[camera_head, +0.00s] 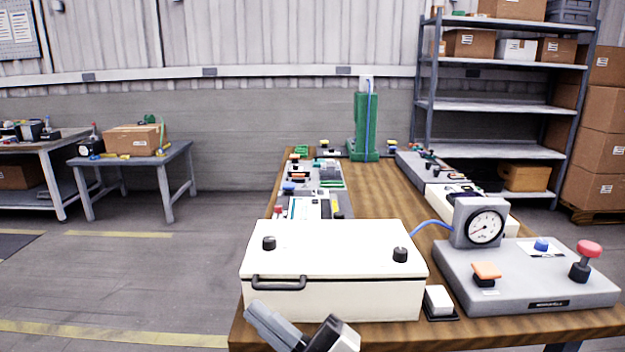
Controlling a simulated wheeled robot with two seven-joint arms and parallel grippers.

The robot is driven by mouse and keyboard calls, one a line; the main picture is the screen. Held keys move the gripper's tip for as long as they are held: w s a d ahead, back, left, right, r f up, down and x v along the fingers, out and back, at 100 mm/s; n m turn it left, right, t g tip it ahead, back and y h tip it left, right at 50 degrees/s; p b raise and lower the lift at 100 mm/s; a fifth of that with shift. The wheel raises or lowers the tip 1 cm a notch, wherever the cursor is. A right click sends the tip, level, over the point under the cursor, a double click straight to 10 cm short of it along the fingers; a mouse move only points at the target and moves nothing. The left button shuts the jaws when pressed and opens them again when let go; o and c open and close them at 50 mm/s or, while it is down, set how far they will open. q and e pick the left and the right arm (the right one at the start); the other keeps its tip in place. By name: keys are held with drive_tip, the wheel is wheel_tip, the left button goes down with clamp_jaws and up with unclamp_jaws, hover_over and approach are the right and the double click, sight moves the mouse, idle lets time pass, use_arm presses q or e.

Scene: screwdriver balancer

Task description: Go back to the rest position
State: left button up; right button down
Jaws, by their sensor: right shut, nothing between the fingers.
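My right gripper (302,336) shows at the bottom edge, left of the picture's middle. It is shut and empty, in front of the white box (340,238). Part of it is cut off by the picture's edge. Whether it touches the box or the bench cannot be told. My left gripper is not in view.
The wooden workbench (388,185) carries the lidded white box, a grey gauge panel (465,275) with a red knob (589,249), a small white switch (439,300) and a green stand (363,125). Shelves (490,105) stand behind. The floor left of the bench is clear.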

drive_tip(key=w+d+f+m+t+h, duration=0.1)
drive_tip(key=d+f+m+t+h, duration=0.5)
drive_tip(key=d+f+m+h, duration=0.5)
drive_tip(key=s+d+f+m+g+h, duration=0.3)
drive_tip(key=s+d+f+m, duration=0.1)
drive_tip(key=f, duration=0.4)
drive_tip(key=s+d+f+m+g+h, duration=0.3)
drive_tip(key=s+d+f+m, duration=0.2)
drive_tip(key=s+f, duration=0.3)
drive_tip(key=shift+s+f+m+h, duration=0.35)
drive_tip(key=shift+f+m, duration=0.4)
drive_tip(key=shift+m, duration=0.15)
